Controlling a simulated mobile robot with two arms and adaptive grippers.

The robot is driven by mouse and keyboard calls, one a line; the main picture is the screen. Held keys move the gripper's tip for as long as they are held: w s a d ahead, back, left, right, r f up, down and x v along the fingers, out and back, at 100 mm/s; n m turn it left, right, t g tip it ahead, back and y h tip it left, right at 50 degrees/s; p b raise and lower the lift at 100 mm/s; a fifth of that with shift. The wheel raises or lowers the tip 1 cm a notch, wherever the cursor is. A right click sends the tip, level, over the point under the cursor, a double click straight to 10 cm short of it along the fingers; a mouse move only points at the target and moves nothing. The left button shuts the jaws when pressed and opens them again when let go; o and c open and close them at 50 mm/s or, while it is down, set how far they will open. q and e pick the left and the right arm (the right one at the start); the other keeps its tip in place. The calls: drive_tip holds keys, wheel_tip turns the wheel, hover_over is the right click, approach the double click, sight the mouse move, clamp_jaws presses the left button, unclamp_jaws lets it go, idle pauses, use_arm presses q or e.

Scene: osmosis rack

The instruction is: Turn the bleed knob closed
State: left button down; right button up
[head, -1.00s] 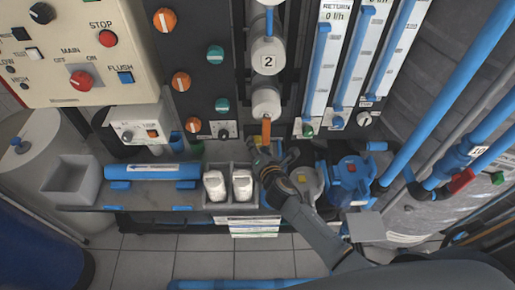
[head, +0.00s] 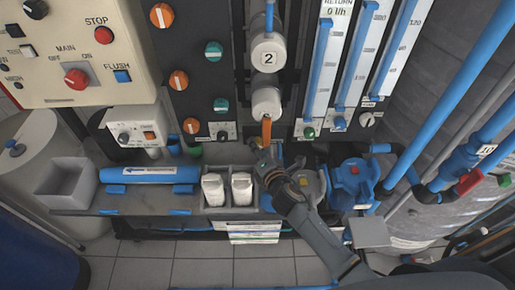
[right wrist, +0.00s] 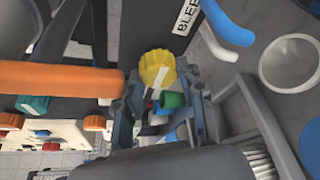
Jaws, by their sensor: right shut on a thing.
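The bleed knob (right wrist: 158,70) is yellow with a white pointer stripe and shows in the right wrist view, close to a dark plate lettered "BLEE…". My right gripper (right wrist: 155,95) has its two dark fingers on either side of the knob and is shut on it. In the head view my right gripper (head: 262,157) is just below the orange pipe (head: 266,130), and the knob is hidden there behind the gripper. My left gripper is not in view.
Flow tubes (head: 322,70) stand right of the filter housing (head: 267,57). A blue pump (head: 354,180) lies right of my right arm. A grey bin with two white bottles (head: 213,190) stands to its left. The orange pipe (right wrist: 60,78) passes close to the fingers.

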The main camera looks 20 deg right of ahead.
drive_tip(key=o, duration=1.2)
drive_tip(key=v, duration=1.2)
drive_tip(key=shift+d, duration=0.1)
